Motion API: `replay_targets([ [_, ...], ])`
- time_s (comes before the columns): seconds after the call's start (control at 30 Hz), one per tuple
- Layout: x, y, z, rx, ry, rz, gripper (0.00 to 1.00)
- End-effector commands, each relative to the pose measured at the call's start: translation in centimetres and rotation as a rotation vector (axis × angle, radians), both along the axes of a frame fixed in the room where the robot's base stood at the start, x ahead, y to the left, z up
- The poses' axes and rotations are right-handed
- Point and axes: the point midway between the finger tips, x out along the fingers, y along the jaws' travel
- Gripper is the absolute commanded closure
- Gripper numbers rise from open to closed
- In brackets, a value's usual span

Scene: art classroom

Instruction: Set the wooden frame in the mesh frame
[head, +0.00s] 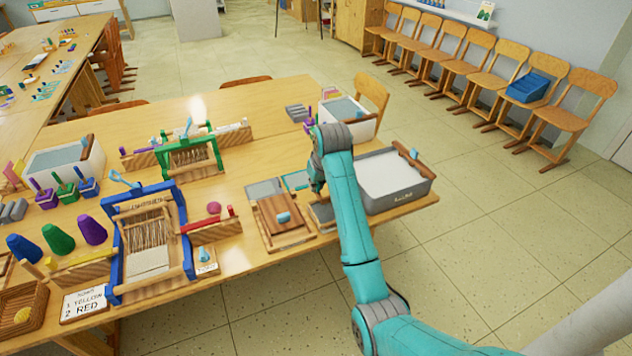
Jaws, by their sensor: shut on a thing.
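My gripper (319,187) points down over the right part of the near table, mostly hidden by my own wrist. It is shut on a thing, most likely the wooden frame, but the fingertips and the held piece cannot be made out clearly. A flat grey panel (322,212) shows just below the gripper. A grey panel (264,189) lies farther left. I cannot tell for certain which of these is the mesh frame.
A wooden board (267,222) with a light blue piece lies left of the gripper. A large grey vat (412,196) stands close on the right, near the table edge. A blue loom (118,255) and a green loom (172,163) stand farther left.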

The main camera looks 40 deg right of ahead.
Motion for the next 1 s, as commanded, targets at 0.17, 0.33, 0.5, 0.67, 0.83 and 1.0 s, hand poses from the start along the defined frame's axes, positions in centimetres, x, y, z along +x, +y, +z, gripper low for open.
replay_targets([
  [0.17,-0.1,0.0,-1.2,0.001,0.003,0.0,1.0],
  [0.33,-0.1,0.0,-2.6,0.001,0.002,0.0,1.0],
  [0.5,-0.1,0.0,-4.1,0.0,0.003,0.001,1.0],
  [0.67,0.0,0.0,-4.3,0.0,0.0,0.001,1.0],
  [0.83,0.0,0.0,-4.4,0.0,0.0,0.001,1.0],
  [1.0,-0.1,0.0,-4.6,0.0,0.0,0.001,1.0],
])
